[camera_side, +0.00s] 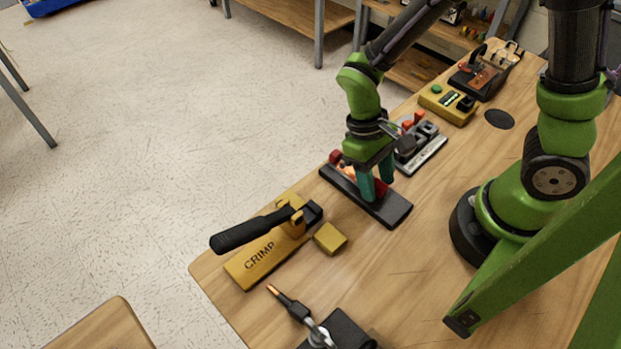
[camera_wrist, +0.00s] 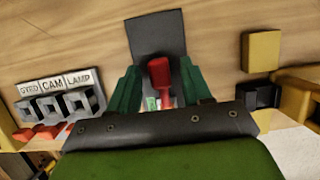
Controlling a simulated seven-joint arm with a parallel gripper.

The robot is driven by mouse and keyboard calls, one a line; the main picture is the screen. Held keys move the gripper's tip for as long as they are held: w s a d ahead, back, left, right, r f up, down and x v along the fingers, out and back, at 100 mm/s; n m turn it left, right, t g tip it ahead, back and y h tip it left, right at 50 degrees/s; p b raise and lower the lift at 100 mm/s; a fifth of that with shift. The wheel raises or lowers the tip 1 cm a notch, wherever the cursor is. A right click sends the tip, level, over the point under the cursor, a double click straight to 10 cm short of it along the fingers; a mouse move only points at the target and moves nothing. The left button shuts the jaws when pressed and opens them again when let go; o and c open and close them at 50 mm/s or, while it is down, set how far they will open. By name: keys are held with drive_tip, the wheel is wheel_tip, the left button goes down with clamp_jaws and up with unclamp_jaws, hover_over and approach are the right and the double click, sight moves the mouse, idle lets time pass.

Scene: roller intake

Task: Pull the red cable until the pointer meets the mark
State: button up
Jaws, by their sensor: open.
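My gripper (camera_side: 377,180) is open, with its green fingers low over a long black base (camera_side: 396,210) on the table. In the wrist view the fingers (camera_wrist: 158,92) stand on either side of a red, round-ended piece (camera_wrist: 159,72), which looks like the end of the red cable. Gaps show between it and both fingers. The black base (camera_wrist: 156,33) extends beyond it. In the side view a little red (camera_side: 381,188) shows between the fingers. A small green patch (camera_wrist: 152,103) shows beside the red piece. I cannot make out the pointer or the mark; my gripper hides part of the device.
A yellow crimp tool (camera_side: 262,262) with a black lever and a yellow block (camera_side: 330,238) stand nearby on the left. A grey switch panel (camera_side: 424,152) stands close behind. A yellow box (camera_side: 446,104) is farther back. Bare table lies right of the black base.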

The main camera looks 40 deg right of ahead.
clamp_jaws()
drive_tip(key=shift+s, duration=1.45)
idle(2.1)
drive_tip(key=shift+w, duration=1.3)
drive_tip(key=shift+o, duration=0.3)
unclamp_jaws()
